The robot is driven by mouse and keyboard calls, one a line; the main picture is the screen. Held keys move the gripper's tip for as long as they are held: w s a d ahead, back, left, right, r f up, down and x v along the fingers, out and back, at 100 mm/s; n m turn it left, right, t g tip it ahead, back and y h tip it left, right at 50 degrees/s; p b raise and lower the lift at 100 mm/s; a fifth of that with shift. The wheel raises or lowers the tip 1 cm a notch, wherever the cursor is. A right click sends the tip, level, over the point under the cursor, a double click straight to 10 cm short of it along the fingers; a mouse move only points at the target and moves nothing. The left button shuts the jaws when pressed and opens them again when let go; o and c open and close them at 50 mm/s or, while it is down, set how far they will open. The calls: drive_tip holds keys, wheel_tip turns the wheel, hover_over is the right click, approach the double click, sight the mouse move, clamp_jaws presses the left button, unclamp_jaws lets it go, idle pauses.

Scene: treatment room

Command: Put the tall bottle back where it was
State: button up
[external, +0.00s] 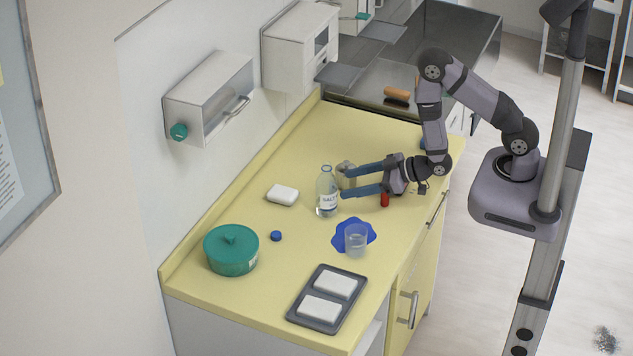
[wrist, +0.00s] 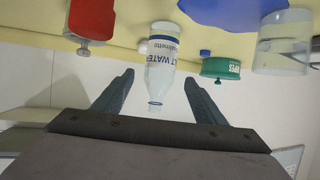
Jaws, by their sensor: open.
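The tall bottle (external: 327,196) is clear with a white salt-water label and stands upright on the yellow counter (external: 350,125). In the wrist view the bottle (wrist: 162,62) appears upside down, with its neck towards my gripper. My gripper (external: 345,181) is open, held low and pointing left, with its fingertips just right of the bottle. In the wrist view the bottle shows in the gap between the two fingers (wrist: 159,78). Whether either finger touches it cannot be told. The bottle's neck looks uncapped.
A glass (external: 356,240) stands on a blue patch (external: 340,234) in front of the bottle. A red object (external: 385,200) stands beneath my gripper. A white block (external: 282,195), blue cap (external: 276,236), green wipes tub (external: 231,252) and dark tray (external: 305,293) lie around.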

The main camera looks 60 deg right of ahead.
drive_tip(key=shift+d, duration=0.1)
drive_tip(key=s+d+g+h, duration=0.1)
drive_tip(key=s+d+g, duration=0.1)
drive_tip(key=s+d+r+m+g+h, duration=0.1)
drive_tip(key=s+d+g, duration=0.1)
drive_tip(key=g, duration=0.1)
drive_tip(key=s+d+g+h, duration=0.1)
drive_tip(key=s+d+g, duration=0.1)
drive_tip(key=s, duration=0.1)
drive_tip(key=shift+s+d+r+m, duration=0.1)
drive_tip(key=shift+d+r+m, duration=0.2)
drive_tip(key=shift+d, duration=0.05)
drive_tip(key=s+d+r+g, duration=0.1)
drive_tip(key=s+r+g, duration=0.2)
drive_tip(key=s, duration=0.4)
drive_tip(key=s+d+r+m+g, duration=0.1)
drive_tip(key=s+r+g, duration=0.2)
drive_tip(key=s, duration=0.4)
drive_tip(key=shift+f+b, duration=0.9)
drive_tip(key=shift+f, duration=0.05)
